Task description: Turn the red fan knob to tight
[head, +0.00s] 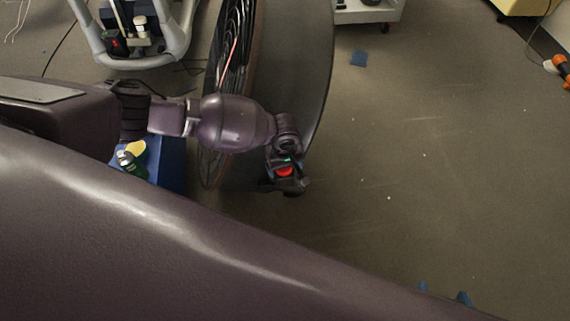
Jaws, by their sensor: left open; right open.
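The red fan knob (285,171) shows as a small red patch at the near right edge of the big drum fan (292,65). My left gripper (286,180) is at the knob, with its dark fingers around the red patch. It is open; I cannot tell whether a finger touches the knob. The knob's markings and its turned position cannot be read. My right gripper (444,292) shows only as two blue tips spread apart beyond the edge of my arm at the lower right, open and far from the knob. The rest of it is hidden.
A blue box (168,165) with a green and yellow item on it stands left of the fan. A grey-framed machine (135,60) is at the top left and a white cart (368,12) at the top.

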